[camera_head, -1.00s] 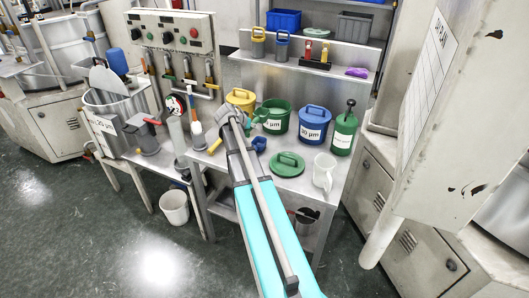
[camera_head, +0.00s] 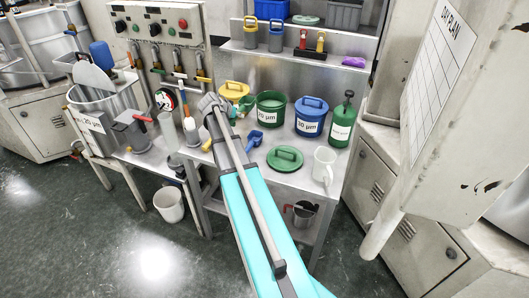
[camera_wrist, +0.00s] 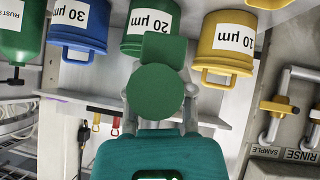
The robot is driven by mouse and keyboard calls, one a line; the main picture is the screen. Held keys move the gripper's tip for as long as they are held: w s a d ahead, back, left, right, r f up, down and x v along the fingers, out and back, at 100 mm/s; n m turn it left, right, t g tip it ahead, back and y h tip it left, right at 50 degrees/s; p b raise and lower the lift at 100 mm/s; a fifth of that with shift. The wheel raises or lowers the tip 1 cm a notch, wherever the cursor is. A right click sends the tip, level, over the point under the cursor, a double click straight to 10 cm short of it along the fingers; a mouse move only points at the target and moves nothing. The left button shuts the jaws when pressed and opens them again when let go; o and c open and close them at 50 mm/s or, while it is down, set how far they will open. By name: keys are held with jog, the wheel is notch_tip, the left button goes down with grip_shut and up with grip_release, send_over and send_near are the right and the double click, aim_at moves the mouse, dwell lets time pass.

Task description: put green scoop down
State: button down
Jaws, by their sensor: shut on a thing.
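My gripper (camera_wrist: 160,95) is shut on the green scoop (camera_wrist: 158,92), which shows in the wrist view as a round green piece with a squarer green part beyond it. In the head view my gripper (camera_head: 213,104) is over the bench's left half, in front of the yellow bucket (camera_head: 233,90). The scoop shows small there, just right of my gripper, left of the green 20 µm bucket (camera_head: 271,110). It seems to be above the bench top; the gap is unclear. The blue scoop (camera_head: 254,139) and yellow scoop (camera_head: 207,146) lie on the bench.
A green lid (camera_head: 285,158), white jug (camera_head: 323,166), blue bucket (camera_head: 311,118) and green sprayer (camera_head: 342,120) stand or lie on the bench at right. A shelf (camera_head: 290,55) runs behind. Some bare bench top (camera_head: 245,165) shows in front of the blue scoop.

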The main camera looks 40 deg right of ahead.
jog(key=shift+a, duration=0.1)
jog(key=w+a+f+b, duration=0.1)
jog(key=w+a, duration=0.2)
jog(key=a, duration=0.5)
jog(key=w+a+f+b, duration=0.1)
jog(key=w+a, duration=0.2)
jog(key=a, duration=0.4)
jog(key=shift+w+a+f+b, duration=0.2)
jog(key=shift+a+f+b, duration=0.1)
jog(key=shift+a+b, duration=0.1)
jog(key=s+d+f+b, duration=0.1)
jog(key=d+f+b, duration=0.1)
jog(key=d+f, duration=0.1)
jog(key=d+f+b, duration=0.2)
jog(key=d+b, duration=0.1)
jog(key=d, duration=0.2)
jog(key=s+d+f+b, duration=0.1)
jog(key=d+f+b, duration=0.2)
jog(key=d, duration=0.1)
jog(key=shift+s+d+f, duration=0.15)
jog(key=shift+s+f, duration=0.15)
jog(key=shift+d+f+b, duration=0.25)
jog(key=shift+d+b, duration=0.05)
jog(key=shift+b, duration=0.15)
